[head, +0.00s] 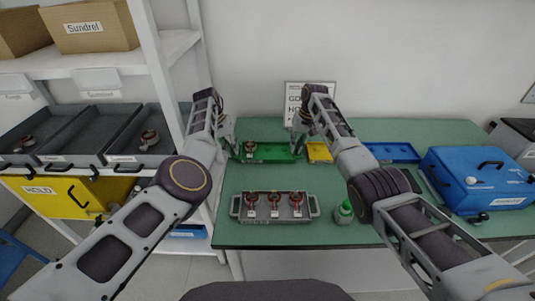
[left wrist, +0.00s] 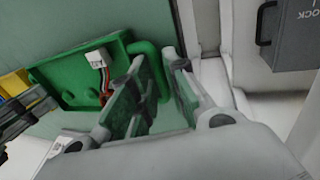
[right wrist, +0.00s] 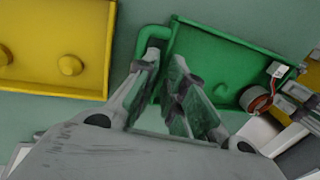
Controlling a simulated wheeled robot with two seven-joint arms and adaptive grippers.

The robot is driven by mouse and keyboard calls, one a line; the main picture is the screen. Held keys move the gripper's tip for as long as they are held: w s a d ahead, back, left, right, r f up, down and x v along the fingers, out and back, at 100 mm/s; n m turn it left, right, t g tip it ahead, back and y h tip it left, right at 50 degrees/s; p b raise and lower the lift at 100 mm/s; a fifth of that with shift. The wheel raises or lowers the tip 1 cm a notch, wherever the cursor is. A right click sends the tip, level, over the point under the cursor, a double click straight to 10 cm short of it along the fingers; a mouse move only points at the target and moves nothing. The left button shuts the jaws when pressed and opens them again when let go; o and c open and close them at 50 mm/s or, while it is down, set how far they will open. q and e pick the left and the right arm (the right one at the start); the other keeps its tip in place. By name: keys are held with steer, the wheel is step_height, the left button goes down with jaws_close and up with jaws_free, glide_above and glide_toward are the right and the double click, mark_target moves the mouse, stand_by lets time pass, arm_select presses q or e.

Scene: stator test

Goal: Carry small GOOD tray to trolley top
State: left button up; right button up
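The small green tray (head: 272,153) lies on the green table at the back, beside a yellow tray. A part with red wires (left wrist: 104,85) and a white tag sits at its left end; its copper ring shows in the right wrist view (right wrist: 258,98). My left gripper (head: 232,146) is at the tray's left handle (left wrist: 150,50), its fingers apart on either side. My right gripper (head: 300,141) is at the right handle (right wrist: 150,38), fingers apart with a gap between them. Arm links partly hide the tray's ends in the head view. I cannot identify the trolley top.
The yellow tray (head: 319,152), a blue tray (head: 392,152) and a blue case (head: 478,178) are to the right. A shelf rack (head: 162,80) with bins stands left. The sign (head: 297,98) is behind.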

arm_select(q)
steer(key=shift+d+f, duration=0.15)
steer(key=shift+f, duration=0.25)
steer(key=shift+c, duration=0.3)
jaws_close()
